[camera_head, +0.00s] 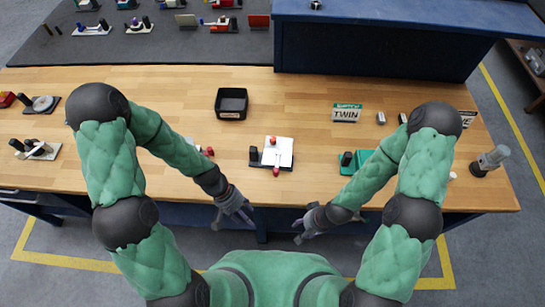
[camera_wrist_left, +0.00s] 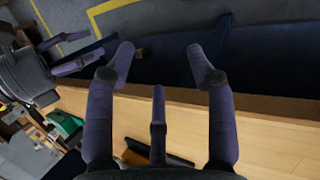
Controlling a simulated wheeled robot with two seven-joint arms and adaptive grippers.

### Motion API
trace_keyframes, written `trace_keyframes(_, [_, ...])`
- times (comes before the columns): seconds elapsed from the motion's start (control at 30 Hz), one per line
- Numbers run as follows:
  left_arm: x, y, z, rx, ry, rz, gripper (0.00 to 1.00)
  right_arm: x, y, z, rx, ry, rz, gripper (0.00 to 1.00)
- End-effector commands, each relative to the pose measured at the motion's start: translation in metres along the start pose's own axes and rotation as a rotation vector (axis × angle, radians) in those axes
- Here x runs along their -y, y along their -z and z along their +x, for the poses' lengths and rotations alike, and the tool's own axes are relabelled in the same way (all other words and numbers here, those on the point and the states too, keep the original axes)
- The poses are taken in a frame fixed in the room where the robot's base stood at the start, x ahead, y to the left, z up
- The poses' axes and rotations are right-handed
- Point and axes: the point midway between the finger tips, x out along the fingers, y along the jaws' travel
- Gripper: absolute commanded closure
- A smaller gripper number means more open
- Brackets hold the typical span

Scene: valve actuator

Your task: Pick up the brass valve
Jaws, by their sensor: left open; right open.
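I cannot make out a clearly brass-coloured valve in either view. On the wooden table (camera_head: 300,95), a white plate with red ends and a black knob (camera_head: 277,154) lies near the front edge. A green fixture with a black knob (camera_head: 368,162) is partly covered by my right arm. My left gripper (camera_head: 243,214) hangs open and empty just off the front edge. In the left wrist view its spread purple fingers (camera_wrist_left: 160,62) have nothing between them. My right gripper (camera_head: 303,230) is open and empty, also off the front edge.
A black tray (camera_head: 231,103) stands at the table's middle back. A grey cylinder on a base (camera_head: 490,160) stands at the right end. Small fixtures (camera_head: 35,149) sit at the left end. A blue raised counter (camera_head: 380,45) blocks the back right.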

Motion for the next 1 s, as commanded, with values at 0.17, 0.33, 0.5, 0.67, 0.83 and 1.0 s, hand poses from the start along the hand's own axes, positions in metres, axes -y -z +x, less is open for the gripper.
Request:
trace_keyframes(0.17, [-0.032,0.061,-0.034,-0.033,0.072,0.123,0.45,0.0,0.0,0.0,0.0,0.0,0.0,0.52])
trace_keyframes(0.33, [-0.064,0.116,-0.079,-0.094,0.194,0.214,0.45,0.0,0.0,0.0,0.0,0.0,0.0,0.52])
trace_keyframes(0.5, [-0.093,0.157,-0.126,-0.176,0.315,0.257,0.45,0.0,0.0,0.0,0.0,0.0,0.0,0.52])
trace_keyframes(0.67, [-0.111,0.177,-0.155,-0.233,0.387,0.267,0.45,0.0,0.0,0.0,0.0,0.0,0.0,0.52])
trace_keyframes(0.83, [-0.113,0.185,-0.158,-0.253,0.411,0.265,0.45,0.0,0.0,0.0,0.0,0.0,0.0,0.52])
trace_keyframes(1.0, [-0.103,0.193,-0.134,-0.251,0.412,0.264,0.45,0.0,0.0,0.0,0.0,0.0,0.0,0.52])
